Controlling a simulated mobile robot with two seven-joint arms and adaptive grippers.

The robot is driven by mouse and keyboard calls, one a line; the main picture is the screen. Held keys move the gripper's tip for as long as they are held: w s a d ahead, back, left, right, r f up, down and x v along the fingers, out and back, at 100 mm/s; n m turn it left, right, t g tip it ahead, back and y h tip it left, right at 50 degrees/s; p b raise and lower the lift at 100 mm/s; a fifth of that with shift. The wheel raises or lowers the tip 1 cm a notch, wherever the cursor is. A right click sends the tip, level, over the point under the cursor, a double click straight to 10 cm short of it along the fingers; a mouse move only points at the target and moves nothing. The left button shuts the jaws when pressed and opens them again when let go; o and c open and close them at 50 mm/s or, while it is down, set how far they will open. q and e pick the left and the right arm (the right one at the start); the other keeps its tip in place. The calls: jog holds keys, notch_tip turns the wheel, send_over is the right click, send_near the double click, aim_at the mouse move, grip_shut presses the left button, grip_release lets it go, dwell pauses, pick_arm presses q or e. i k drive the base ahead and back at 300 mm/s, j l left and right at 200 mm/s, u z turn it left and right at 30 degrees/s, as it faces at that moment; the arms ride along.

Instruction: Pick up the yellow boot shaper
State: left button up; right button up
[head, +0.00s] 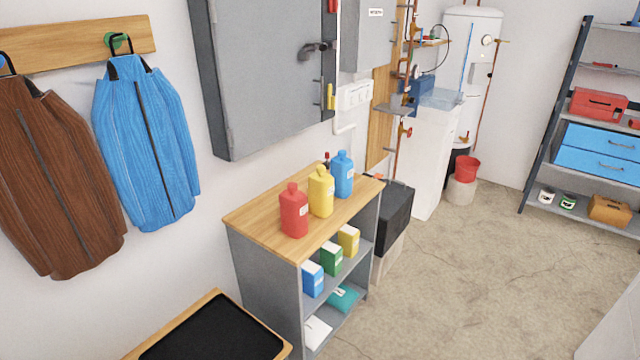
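I cannot make out a thing that is clearly a boot shaper. A yellow bottle (321,195) stands upright on the wooden top of a grey shelf unit (262,218), between a red bottle (293,212) and a blue bottle (343,175). A yellow and white box (348,240) stands on the shelf below, at the right end of a row with a green box (331,258) and a blue box (312,279). A small yellow item (331,97) hangs at the grey wall cabinet's right edge. Neither of my grippers is in view.
A black-topped tray or bench (215,335) with a wooden rim is at the bottom. A blue jacket (147,140) and a brown jacket (60,180) hang at left. A grey wall cabinet (265,70) overhangs the shelf unit. The concrete floor (480,270) at right is clear.

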aim_at(320, 184)
jog(key=i+l+u, duration=0.15)
jog(key=i+l, duration=0.25)
jog(key=i+l+u, duration=0.15)
jog(key=i+l, duration=0.25)
jog(key=l, duration=0.2)
